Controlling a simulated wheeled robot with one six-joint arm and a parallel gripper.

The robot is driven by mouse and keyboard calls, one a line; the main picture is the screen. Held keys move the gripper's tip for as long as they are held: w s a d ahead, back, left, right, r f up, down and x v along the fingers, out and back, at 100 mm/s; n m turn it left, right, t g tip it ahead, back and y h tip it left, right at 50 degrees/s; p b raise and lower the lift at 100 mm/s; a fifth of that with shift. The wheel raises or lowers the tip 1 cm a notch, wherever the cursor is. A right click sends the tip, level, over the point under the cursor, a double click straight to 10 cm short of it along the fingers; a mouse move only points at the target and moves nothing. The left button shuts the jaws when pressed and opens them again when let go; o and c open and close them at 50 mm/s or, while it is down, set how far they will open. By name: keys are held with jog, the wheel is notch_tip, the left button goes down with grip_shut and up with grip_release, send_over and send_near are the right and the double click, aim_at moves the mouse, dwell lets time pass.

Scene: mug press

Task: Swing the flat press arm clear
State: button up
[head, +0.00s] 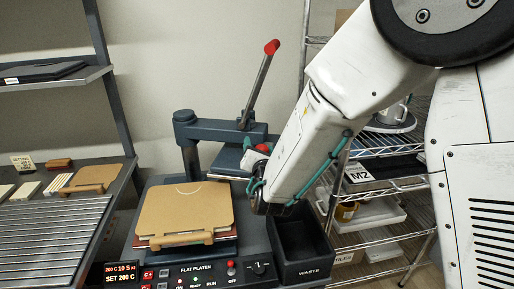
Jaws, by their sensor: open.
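The flat press (205,272) stands in the middle of the head view, with a dark blue-grey press arm (222,130) reaching right from a post at the back left. A lever with a red knob (271,47) rises from the arm, tilted up and right. The flat upper plate (230,164) hangs under the arm's right part, behind and right of the tan pad (184,212) on the bed. My gripper (257,200) points down in front of the press arm's right end, near the waste bin; my arm hides part of the press there. The fingertips are small and dark, open.
A black waste bin (305,272) stands right of the press. A wire shelf (385,150) with trays and a marked box is behind my arm. At left, a ribbed bench (45,235) holds tiles and a tan board, below a wall shelf (50,78).

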jog(key=s, duration=0.7)
jog(key=shift+d, duration=0.25)
